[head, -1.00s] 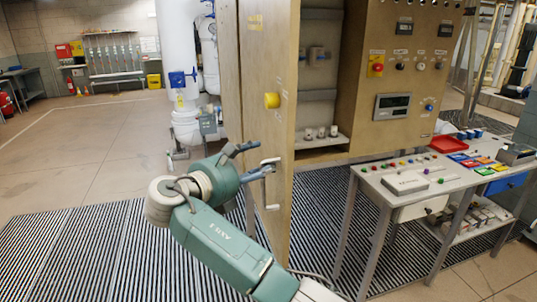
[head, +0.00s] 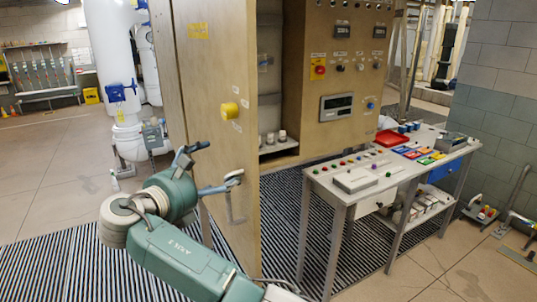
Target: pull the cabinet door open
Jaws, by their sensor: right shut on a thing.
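The cabinet door (head: 216,72) is a tall light wood panel with a yellow knob (head: 230,110) and labels. It stands ajar, with the shelves inside showing to the right of its edge. A metal bar handle (head: 232,205) is low on the door face. My right gripper (head: 216,172), teal with blue-grey fingers, is at the upper end of this handle and shut on it. The fingers partly hide the grip. My left gripper is out of view.
The control cabinet front (head: 345,75) has switches and displays. A workbench (head: 352,205) with buttons and a red tray (head: 391,138) stands to the right. White pipes (head: 117,70) rise behind the door at left.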

